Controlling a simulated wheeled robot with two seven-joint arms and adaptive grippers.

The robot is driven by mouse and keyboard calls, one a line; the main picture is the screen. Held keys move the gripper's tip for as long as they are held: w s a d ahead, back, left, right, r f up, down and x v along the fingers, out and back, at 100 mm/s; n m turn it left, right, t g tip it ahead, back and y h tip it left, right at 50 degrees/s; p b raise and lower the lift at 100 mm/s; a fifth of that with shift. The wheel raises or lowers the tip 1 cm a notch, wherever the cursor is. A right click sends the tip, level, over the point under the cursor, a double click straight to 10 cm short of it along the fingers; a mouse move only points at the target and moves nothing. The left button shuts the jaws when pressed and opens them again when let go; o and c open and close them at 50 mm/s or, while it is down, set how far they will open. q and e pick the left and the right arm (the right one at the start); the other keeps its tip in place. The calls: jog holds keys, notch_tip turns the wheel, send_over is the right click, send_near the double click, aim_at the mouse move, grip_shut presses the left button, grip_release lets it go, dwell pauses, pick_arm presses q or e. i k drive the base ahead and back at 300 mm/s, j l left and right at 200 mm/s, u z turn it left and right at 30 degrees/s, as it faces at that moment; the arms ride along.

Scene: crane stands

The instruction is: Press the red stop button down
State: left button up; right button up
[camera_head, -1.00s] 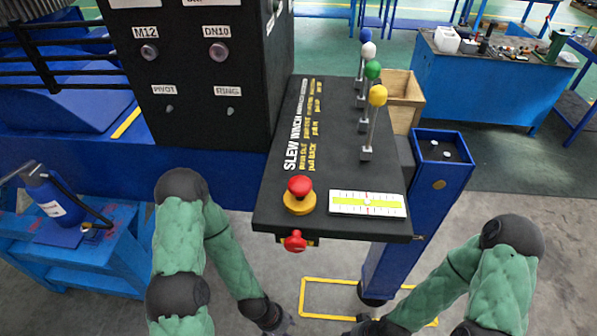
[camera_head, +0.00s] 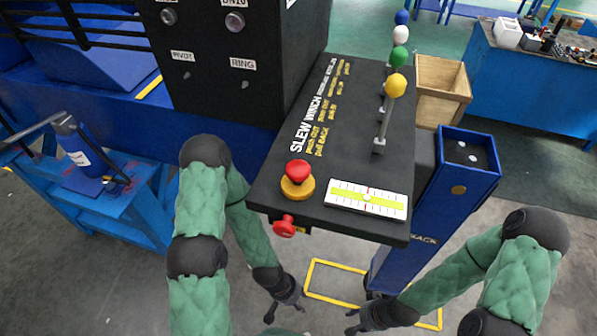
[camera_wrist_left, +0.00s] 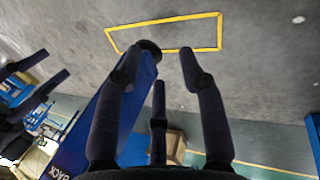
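A red mushroom button (camera_head: 297,171) on a yellow round base (camera_head: 297,188) stands on the near left corner of the black console top (camera_head: 290,150). A second red knob (camera_head: 284,226) sticks out of the console's front edge below it. My left gripper (camera_head: 283,310) hangs below and in front of the console, clear of both. Its fingers are spread and empty in the left wrist view (camera_wrist_left: 161,62), pointing over bare floor. My right gripper (camera_head: 352,320) is low, to the right of the left one, its fingers apart, touching nothing visible.
A level gauge (camera_head: 366,199) lies right of the button. Levers with coloured balls, the nearest yellow (camera_head: 396,85), rise from the console's right side. A blue post (camera_head: 468,165) stands at right. A black cabinet (camera_head: 215,110) rises behind left. A yellow floor outline (camera_head: 335,264) lies below.

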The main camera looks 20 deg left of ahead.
aim_at(297, 170)
jog(key=k+l+z, duration=0.1)
jog(key=k+l, duration=0.35)
jog(key=k, duration=0.15)
jog(key=l+u, duration=0.25)
jog(key=l, duration=0.25)
